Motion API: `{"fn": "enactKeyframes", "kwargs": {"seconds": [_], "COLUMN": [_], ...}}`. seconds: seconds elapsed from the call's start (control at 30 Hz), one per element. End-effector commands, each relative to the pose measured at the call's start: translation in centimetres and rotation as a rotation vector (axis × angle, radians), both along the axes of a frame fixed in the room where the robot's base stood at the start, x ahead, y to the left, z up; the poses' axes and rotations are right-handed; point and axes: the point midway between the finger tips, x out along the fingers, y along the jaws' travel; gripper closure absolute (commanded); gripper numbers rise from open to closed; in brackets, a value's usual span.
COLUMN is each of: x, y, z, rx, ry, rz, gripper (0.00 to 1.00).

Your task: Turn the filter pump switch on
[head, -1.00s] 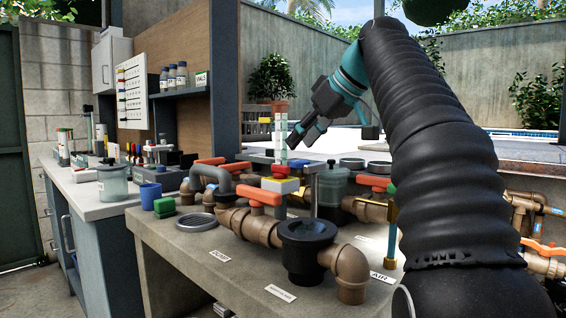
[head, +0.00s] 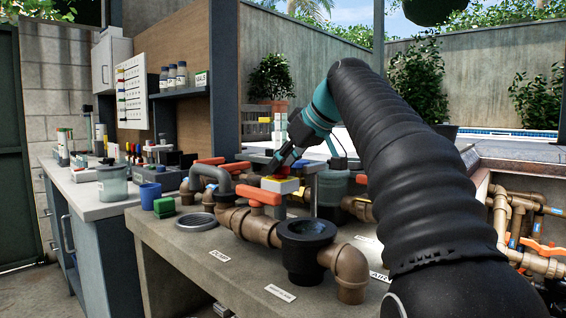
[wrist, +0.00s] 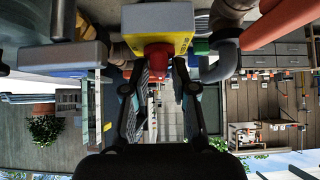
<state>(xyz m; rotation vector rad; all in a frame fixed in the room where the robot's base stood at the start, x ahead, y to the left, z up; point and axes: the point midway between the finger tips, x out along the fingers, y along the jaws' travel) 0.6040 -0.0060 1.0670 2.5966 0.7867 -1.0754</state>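A small grey box with a yellow face and a red knob, which looks like the switch, stands among the pipes on the bench. In the head view the box (head: 284,185) is just below and beside my gripper (head: 271,168). In the wrist view the box (wrist: 174,18) is at top centre, with its red knob (wrist: 158,56) facing the camera. My gripper (wrist: 160,78) is open, its two dark fingers apart, with the knob in line with the gap. I cannot tell whether the fingertips touch the knob. No switch position can be read.
Orange-handled valves (head: 257,193) and brown pipes crowd the box. A black open pot (head: 307,247) stands at the bench front. A grey ring (head: 196,222), green block (head: 164,207) and blue cup (head: 150,196) lie left.

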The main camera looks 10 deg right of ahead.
Motion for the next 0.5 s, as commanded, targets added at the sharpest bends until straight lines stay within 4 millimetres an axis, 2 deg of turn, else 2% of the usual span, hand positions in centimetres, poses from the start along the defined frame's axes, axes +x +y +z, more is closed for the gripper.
{"fn": "enactKeyframes", "kwargs": {"seconds": [0.03,0.07,0.5], "x": [-0.01,-0.01,-0.05], "y": [0.01,0.01,0.12], "z": [0.00,-0.01,-0.17], "rx": [0.001,0.001,0.000], "ry": [0.000,0.000,0.004], "rz": [0.001,0.001,-0.036], "gripper": [0.93,1.00,1.00]}}
